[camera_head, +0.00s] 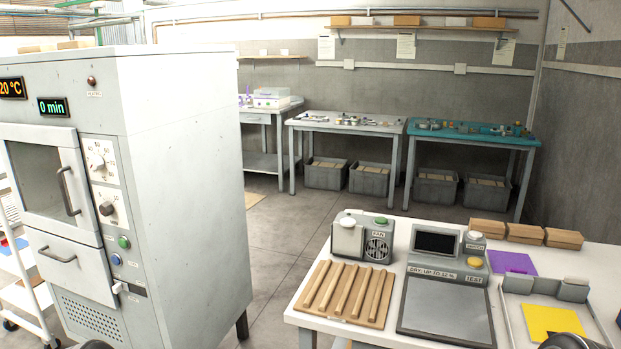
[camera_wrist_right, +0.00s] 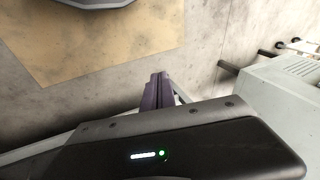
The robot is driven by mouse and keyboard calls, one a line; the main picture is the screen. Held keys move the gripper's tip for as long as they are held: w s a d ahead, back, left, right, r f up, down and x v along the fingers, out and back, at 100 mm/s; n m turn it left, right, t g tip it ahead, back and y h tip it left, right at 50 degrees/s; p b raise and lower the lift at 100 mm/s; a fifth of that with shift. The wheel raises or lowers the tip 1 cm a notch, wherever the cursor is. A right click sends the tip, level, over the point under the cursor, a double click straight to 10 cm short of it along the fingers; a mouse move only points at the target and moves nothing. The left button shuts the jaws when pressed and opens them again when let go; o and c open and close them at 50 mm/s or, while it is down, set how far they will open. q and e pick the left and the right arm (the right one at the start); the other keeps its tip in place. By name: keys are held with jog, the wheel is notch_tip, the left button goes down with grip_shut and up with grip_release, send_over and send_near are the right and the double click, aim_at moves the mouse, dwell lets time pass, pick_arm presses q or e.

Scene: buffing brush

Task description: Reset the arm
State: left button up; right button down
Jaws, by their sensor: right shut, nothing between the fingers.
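My right gripper (camera_wrist_right: 158,80) shows in the right wrist view, with its narrow dark purple fingers together and nothing between them. It hangs over a bare grey floor and a tan mat (camera_wrist_right: 95,50). No object touches its fingers. In the head view neither gripper shows. Small dark rounded parts at the bottom edge, at left and right, may be parts of my arms, but too little of them shows to tell. My left gripper is out of view.
A grey oven cabinet (camera_head: 180,180) stands at the left. At the right, a white table (camera_head: 400,238) bears a slatted wooden rack (camera_head: 345,292), a fan unit (camera_head: 362,240), a drying tester (camera_head: 445,300), a purple pad (camera_head: 512,262) and a yellow pad (camera_head: 552,320). Open floor (camera_head: 275,238) lies between.

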jog(key=s+a+f+g, duration=0.2)
jog(key=s+a, duration=0.2)
jog(key=s, duration=0.5)
jog(key=shift+f+n+y+p, duration=0.25)
jog(key=shift+n+y+p, duration=0.05)
jog(key=shift+p, duration=0.05)
